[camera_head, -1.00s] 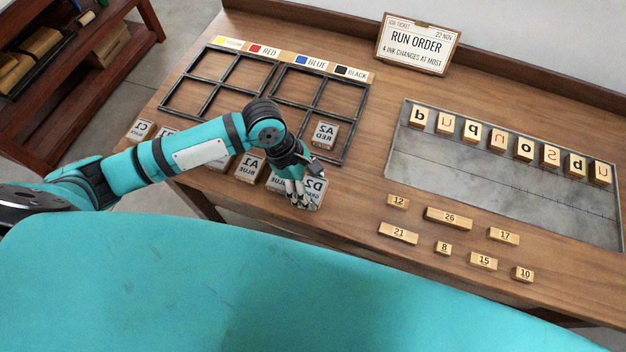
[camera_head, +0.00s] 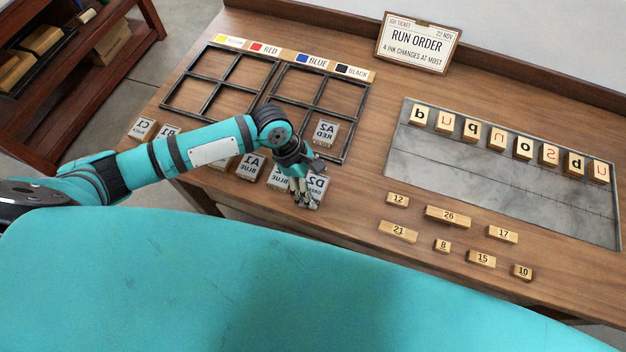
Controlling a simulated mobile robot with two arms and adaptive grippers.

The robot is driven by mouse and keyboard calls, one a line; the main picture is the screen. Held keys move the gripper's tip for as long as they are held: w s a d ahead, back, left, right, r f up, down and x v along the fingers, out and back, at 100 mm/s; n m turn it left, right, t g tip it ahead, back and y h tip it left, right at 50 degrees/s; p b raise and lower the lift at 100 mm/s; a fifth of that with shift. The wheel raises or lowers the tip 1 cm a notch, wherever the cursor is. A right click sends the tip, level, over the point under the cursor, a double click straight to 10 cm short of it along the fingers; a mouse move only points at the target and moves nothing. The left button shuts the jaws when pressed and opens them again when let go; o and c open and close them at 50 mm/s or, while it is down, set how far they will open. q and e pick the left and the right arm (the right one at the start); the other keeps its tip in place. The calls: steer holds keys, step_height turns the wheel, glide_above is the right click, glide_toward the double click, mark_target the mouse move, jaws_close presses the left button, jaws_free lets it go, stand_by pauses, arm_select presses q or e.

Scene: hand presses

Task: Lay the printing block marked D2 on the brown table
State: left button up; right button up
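The printing block marked D2 (camera_head: 319,184) is a pale block with mirrored lettering. It is at the right end of a row of blocks along the front edge of the brown wooden table (camera_head: 350,215). My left gripper (camera_head: 306,201) is at its front left side, fingers pointing down, and covers part of it. The fingers are small and overlap the block, so I cannot tell whether they grip it or whether it is lifted. My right gripper is not in view.
Blocks A1 (camera_head: 250,167) and C1 (camera_head: 143,128) are in the same row. Block A2 (camera_head: 325,132) lies in the black-framed grid. Several numbered wooden pieces and a metal letter tray (camera_head: 480,175) are to the right. A reddish-brown shelf unit (camera_head: 75,120) stands at left.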

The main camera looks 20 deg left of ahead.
arm_select(q)
steer(key=shift+o, duration=0.3)
steer(key=shift+r, duration=0.1)
steer(key=v, duration=1.2)
